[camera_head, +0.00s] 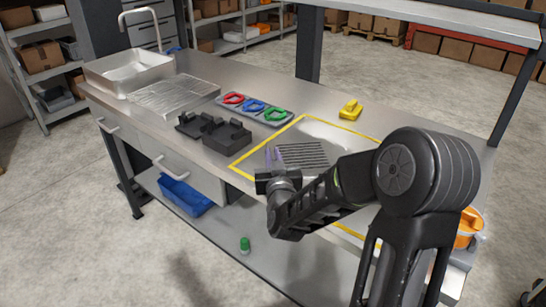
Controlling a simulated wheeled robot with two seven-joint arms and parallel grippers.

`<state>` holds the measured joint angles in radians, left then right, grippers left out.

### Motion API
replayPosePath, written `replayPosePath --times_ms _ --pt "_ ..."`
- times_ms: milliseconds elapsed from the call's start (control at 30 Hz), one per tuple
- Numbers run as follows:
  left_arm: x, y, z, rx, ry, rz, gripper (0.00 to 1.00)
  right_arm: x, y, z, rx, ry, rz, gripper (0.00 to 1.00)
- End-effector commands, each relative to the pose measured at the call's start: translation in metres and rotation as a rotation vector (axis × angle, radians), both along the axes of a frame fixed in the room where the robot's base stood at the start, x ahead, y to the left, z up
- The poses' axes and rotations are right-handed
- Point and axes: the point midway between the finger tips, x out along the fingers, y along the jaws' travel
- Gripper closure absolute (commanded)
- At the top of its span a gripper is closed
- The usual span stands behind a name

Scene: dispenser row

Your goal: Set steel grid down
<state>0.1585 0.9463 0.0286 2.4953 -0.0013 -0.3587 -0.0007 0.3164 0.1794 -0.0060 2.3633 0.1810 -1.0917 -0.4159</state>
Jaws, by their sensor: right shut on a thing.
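The steel grid (304,156), a small grey piece with parallel dark slats, is at the near left part of the yellow-outlined area on the bench. My right gripper (272,163) is at its left near edge and is shut on it. The gripper body and wrist hide the near edge of the grid. I cannot tell whether the grid touches the bench top or is just above it. My left gripper is not in view.
Left of the outlined area (327,117) stand black blocks (227,138) and a grey tray with red, blue and green rings (254,108). A yellow piece (350,109) lies behind. A sink (130,69) is at far left. The outlined area beyond the grid is clear.

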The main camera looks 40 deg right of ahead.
Motion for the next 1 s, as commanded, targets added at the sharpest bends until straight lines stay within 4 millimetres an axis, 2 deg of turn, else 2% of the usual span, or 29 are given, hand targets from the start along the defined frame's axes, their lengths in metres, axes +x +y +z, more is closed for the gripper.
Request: replayPosePath --times_ms 333,367,600,1000 --pt "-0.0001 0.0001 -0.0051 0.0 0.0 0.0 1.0 0.0002 0.0 -0.0025 -0.001 -0.003 0.0 1.0" --pt "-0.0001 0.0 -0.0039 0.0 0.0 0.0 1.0 0.0 0.0001 -0.002 0.0 -0.001 0.0 0.88" --pt "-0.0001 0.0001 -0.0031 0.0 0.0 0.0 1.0 0.0 0.0 -0.0015 0.0 -0.001 0.0 0.68" --pt "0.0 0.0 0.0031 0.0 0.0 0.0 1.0 0.0 -0.0001 0.0037 0.0 -0.001 0.0 0.68"
